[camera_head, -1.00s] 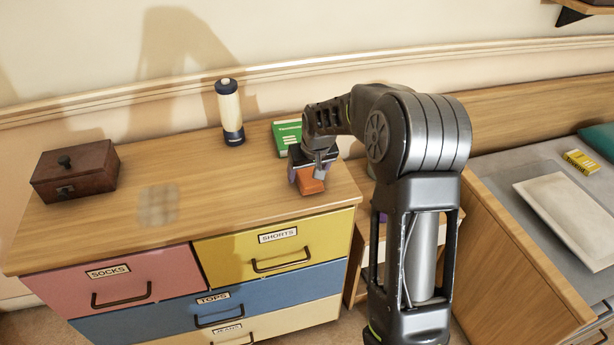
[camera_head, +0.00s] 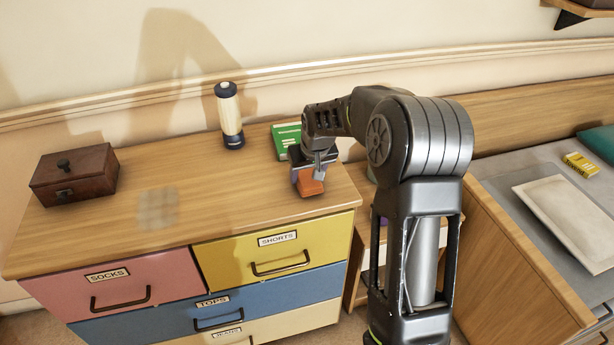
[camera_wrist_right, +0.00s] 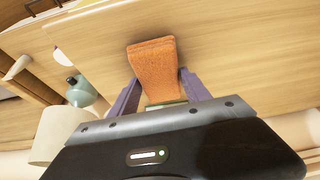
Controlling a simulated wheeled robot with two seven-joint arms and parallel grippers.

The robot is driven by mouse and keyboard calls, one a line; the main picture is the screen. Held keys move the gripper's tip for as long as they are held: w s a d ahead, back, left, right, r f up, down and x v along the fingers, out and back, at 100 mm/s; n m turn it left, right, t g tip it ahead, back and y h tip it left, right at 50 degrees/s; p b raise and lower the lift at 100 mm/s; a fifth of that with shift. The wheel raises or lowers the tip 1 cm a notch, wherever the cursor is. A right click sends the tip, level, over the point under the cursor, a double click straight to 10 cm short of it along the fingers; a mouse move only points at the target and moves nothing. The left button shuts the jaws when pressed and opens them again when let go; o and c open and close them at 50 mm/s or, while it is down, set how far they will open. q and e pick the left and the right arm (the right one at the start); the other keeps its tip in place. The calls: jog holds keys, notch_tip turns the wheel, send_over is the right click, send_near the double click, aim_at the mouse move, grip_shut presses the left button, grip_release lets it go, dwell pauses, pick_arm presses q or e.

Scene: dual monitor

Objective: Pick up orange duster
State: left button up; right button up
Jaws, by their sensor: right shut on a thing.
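The orange duster (camera_head: 310,187) is at the right end of the dresser top, below my right gripper (camera_head: 312,174). In the right wrist view the orange duster (camera_wrist_right: 154,70) sits between the two purple fingers of my right gripper (camera_wrist_right: 158,95), which is shut on it. Whether the duster is clear of the wood or touching it I cannot tell. Part of the duster is hidden by the gripper in the head view. My left gripper is not in view.
The dresser top (camera_head: 100,235) holds a brown wooden box (camera_head: 75,175), a cream and dark blue cylinder (camera_head: 229,116) and a green box (camera_head: 287,140) close behind my gripper. A smudged patch (camera_head: 158,208) marks the wood. The middle is clear.

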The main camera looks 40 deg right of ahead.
aim_at(307, 175)
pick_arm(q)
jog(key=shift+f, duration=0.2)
pick_arm(e)
notch_tip(307, 175, up, 9)
jog(key=shift+r, duration=0.2)
dwell(0.4)
